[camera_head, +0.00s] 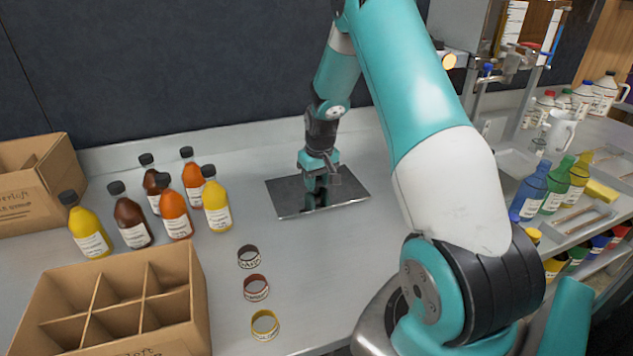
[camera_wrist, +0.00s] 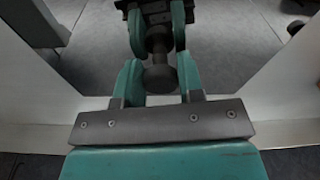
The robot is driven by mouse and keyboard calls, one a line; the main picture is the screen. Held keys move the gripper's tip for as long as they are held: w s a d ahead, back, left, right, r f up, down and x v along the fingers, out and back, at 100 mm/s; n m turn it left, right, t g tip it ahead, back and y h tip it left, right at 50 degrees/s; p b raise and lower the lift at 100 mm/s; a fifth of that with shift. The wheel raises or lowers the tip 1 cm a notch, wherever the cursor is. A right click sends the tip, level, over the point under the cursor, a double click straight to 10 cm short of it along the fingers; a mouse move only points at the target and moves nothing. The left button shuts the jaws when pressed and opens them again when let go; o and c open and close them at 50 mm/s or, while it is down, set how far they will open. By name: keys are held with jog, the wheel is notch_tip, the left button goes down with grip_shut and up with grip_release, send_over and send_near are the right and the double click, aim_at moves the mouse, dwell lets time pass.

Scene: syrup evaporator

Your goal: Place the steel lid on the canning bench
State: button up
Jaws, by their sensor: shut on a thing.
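The steel lid (camera_head: 345,192) is a flat, shiny rectangular plate at the middle of the grey canning bench (camera_head: 225,149). It looks flat on the bench or very close to it; I cannot tell if there is a small gap. My gripper (camera_head: 318,188) points down over the middle of the lid, its fingers hiding the lid's handle in the head view. In the wrist view my gripper (camera_wrist: 160,80) is shut on the lid's dark round knob (camera_wrist: 159,77), with the reflective lid surface (camera_wrist: 100,75) below.
Several syrup bottles (camera_head: 174,213) stand left of the lid. An empty divided carton (camera_head: 195,295) is at front left, another box (camera_head: 40,190) behind it. Several labelled rings (camera_head: 256,289) lie in front of the lid. Blue, green and yellow bottles (camera_head: 553,185) stand at right.

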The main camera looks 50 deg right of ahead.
aim_at(319, 191)
jog(key=shift+f, duration=0.1)
jog(key=o, duration=1.1)
notch_tip(319, 191, up, 12)
jog(key=s+f+p, duration=0.1)
jog(key=a+r+n, duration=0.2)
jog(key=a+r, duration=0.3)
jog(key=a, duration=0.5)
jog(key=s+a+r+n+y, duration=0.1)
jog(key=s+a+r+n, duration=0.1)
jog(key=s+a, duration=0.35)
jog(key=s+a+r+n+y, duration=0.1)
jog(key=s+a+r+y, duration=0.1)
jog(key=a, duration=0.7)
jog(key=s+a+r+n, duration=0.1)
jog(key=s+a, duration=0.3)
jog(key=s, duration=0.1)
jog(key=s+a+n+g+y, duration=0.1)
jog(key=s+a+n, duration=0.1)
jog(key=s, duration=0.4)
jog(key=s+a+r+n, duration=0.1)
jog(key=s+a+n, duration=0.1)
jog(key=s+a, duration=0.3)
jog(key=shift+s+a+r+y, duration=0.3)
jog(key=shift+s+a+r, duration=0.05)
jog(key=shift+s, duration=0.05)
